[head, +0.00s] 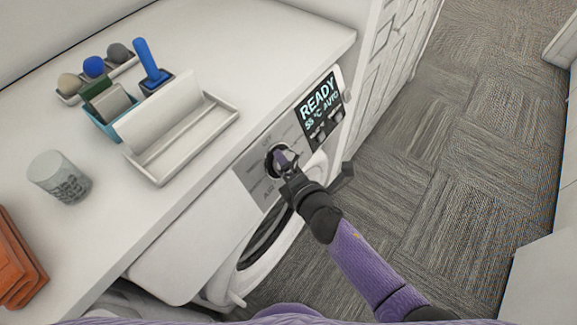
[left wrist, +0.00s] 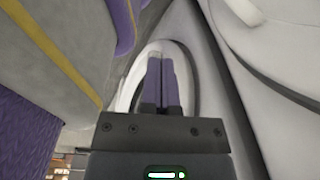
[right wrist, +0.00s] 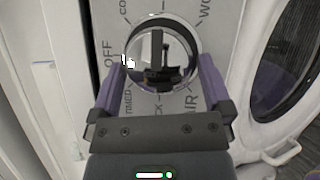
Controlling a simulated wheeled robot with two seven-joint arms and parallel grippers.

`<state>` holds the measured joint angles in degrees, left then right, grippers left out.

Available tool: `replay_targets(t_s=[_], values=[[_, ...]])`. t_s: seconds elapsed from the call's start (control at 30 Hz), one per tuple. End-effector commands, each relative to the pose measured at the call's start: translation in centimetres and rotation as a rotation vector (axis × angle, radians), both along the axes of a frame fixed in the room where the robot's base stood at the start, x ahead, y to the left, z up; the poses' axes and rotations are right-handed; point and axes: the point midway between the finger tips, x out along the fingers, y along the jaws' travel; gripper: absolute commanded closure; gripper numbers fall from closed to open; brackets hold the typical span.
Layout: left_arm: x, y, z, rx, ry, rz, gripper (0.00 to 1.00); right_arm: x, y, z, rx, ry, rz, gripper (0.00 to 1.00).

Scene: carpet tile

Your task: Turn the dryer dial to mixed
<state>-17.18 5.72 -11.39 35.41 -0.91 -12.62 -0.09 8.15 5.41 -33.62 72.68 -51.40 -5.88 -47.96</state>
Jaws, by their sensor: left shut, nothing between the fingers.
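The dryer dial (right wrist: 161,52) is a round chrome-rimmed knob with a dark bar across it, on the grey control panel (head: 257,178). Labels such as OFF, TIMED and AIR ring it in the right wrist view; others are cut off or covered, and I cannot read "mixed". A small white mark shows at its left rim. My right gripper (right wrist: 160,70) is open, its purple fingers on either side of the dial's lower part; I cannot tell if they touch it. In the head view it (head: 283,160) hides part of the dial. My left gripper (left wrist: 160,60) is shut and empty.
The display (head: 320,105) reads READY, 55 °C AUTO. The white round door (head: 265,240) is below the panel. On the worktop are a white tray (head: 182,140), a grey cup (head: 60,177), a blue-handled brush (head: 146,60) and orange folded items (head: 18,255). Carpet floor (head: 480,130) is clear at right.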

Motion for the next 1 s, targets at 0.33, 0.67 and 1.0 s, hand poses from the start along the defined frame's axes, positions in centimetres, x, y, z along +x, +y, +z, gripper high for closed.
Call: replay_targets(t_s=[0.33,0.67,1.0], values=[[0.0,-0.3,1.1,-0.005,0.0,0.004,1.0,-1.8,-0.9,0.9,-0.001,0.0,0.001,0.0],[0.0,-0.8,2.6,-0.012,0.0,0.008,1.0,-7.8,-3.8,2.8,0.0,0.001,0.001,0.0],[0.0,-0.7,2.6,-0.01,-0.002,0.006,1.0,-8.5,-4.1,3.0,0.0,0.0,0.0,0.0]])
